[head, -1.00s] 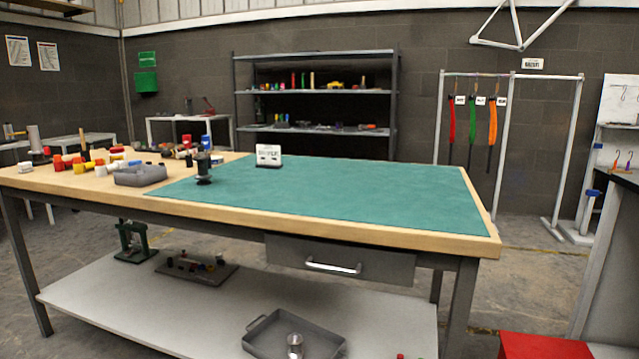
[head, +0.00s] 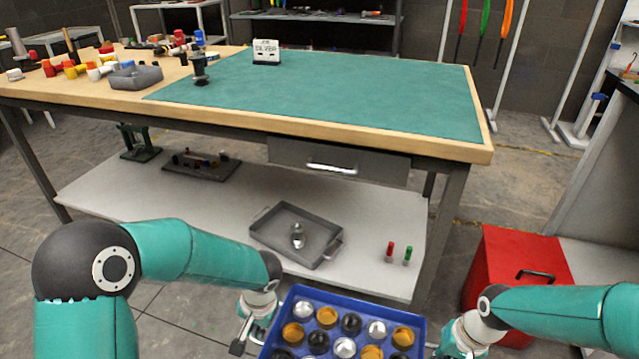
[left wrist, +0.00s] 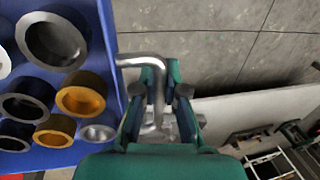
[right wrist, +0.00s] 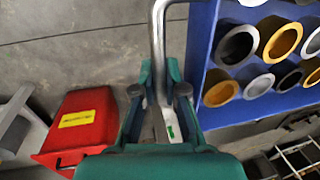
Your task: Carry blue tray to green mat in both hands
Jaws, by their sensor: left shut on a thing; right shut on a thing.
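The blue tray (head: 416,323) is at the bottom of the head view, holding several silver, black and orange cups. It is in front of the workbench and lower than its top; its near part is cut off. My left gripper (left wrist: 156,98) is shut on the tray's metal handle at its left side. My right gripper (right wrist: 160,100) is shut on the handle at the right side. In the head view, the left gripper (head: 252,335) shows beside the tray and the right one is partly cut off. The green mat (head: 345,90) lies on the workbench top, largely bare.
A sign (head: 266,51) and a dark stand (head: 199,70) stand at the mat's far left. A grey bin (head: 136,77) and loose parts lie left of it. The workbench drawer (head: 338,160) and lower shelf face me. A red box (head: 512,262) stands at right.

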